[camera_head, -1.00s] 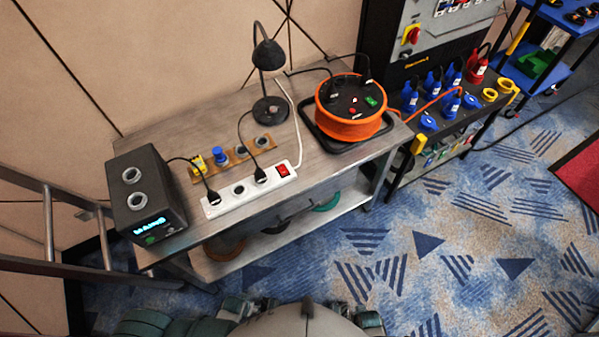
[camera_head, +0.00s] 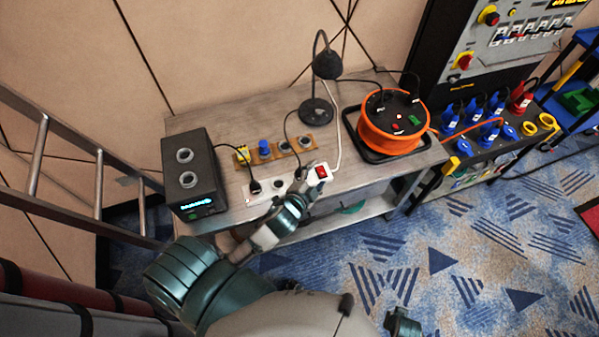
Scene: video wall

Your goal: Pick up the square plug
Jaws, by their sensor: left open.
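A small yellow block-like plug (camera_head: 242,153) sits at the left end of a wooden strip (camera_head: 283,146) on the grey table; I take it for the square plug, but its shape is too small to be sure. A round blue plug (camera_head: 264,149) stands beside it. My left gripper (camera_head: 308,184) is open over the right part of the white power strip (camera_head: 264,196), to the right of and nearer than the yellow plug, apart from it. It covers part of the strip.
A black box (camera_head: 192,172) with a lit display stands at the table's left end. A black plug (camera_head: 254,187) with a cable sits in the power strip. A desk lamp (camera_head: 317,110) and orange cable reel (camera_head: 393,122) stand behind and right. A ladder (camera_head: 98,190) is at left.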

